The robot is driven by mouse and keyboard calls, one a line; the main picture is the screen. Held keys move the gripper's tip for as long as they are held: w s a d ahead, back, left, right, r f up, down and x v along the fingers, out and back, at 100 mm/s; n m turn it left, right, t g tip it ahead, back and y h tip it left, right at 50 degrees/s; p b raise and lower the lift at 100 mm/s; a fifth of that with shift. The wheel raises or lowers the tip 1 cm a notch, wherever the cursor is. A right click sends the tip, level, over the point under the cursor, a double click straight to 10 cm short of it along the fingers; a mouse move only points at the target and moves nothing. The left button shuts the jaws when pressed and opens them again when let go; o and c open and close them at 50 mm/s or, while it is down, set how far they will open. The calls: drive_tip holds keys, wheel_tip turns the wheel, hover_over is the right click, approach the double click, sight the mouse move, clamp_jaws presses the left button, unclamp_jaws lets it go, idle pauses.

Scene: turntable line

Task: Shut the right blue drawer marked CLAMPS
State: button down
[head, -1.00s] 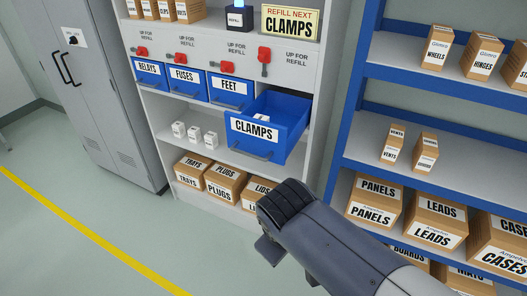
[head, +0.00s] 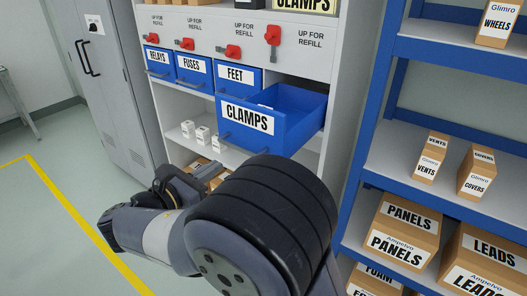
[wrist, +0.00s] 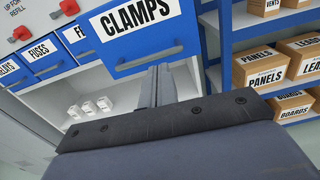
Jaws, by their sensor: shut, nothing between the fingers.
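The blue CLAMPS drawer (head: 290,130), rightmost in its row, is pulled well out of the grey cabinet. Its inside shows from above, and a dark handle runs along the lower front. In the wrist view the drawer front (wrist: 160,25) fills the top middle, with its handle (wrist: 150,58) low on it. My gripper (wrist: 158,72) is shut and empty, its fingertips just below the handle in the picture. I cannot tell whether they touch it.
The FEET (head: 237,76), FUSES (head: 194,69) and RELAYS (head: 158,60) drawers are shut. Red levers, including one (head: 272,36) above CLAMPS, sit on the panel. A blue rack (head: 345,215) with boxes stands close on the right. Small white boxes (head: 203,134) lie on the shelf below.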

drive_tip(key=p, duration=0.1)
approach(254, 137)
drive_tip(key=shift+t, duration=0.3)
drive_tip(key=x, duration=0.6)
drive_tip(key=shift+w+d+f, duration=0.2)
drive_tip(key=shift+w+d, duration=0.05)
drive_tip(key=shift+d, duration=0.05)
drive_tip(key=p+x, duration=0.2)
drive_tip(key=x, duration=2.1)
drive_tip(key=shift+w+d, duration=0.2)
drive_tip(key=shift+d, duration=0.05)
drive_tip(key=shift+r, duration=0.2)
drive_tip(key=shift+d+r, duration=0.1)
drive_tip(key=shift+r, duration=0.05)
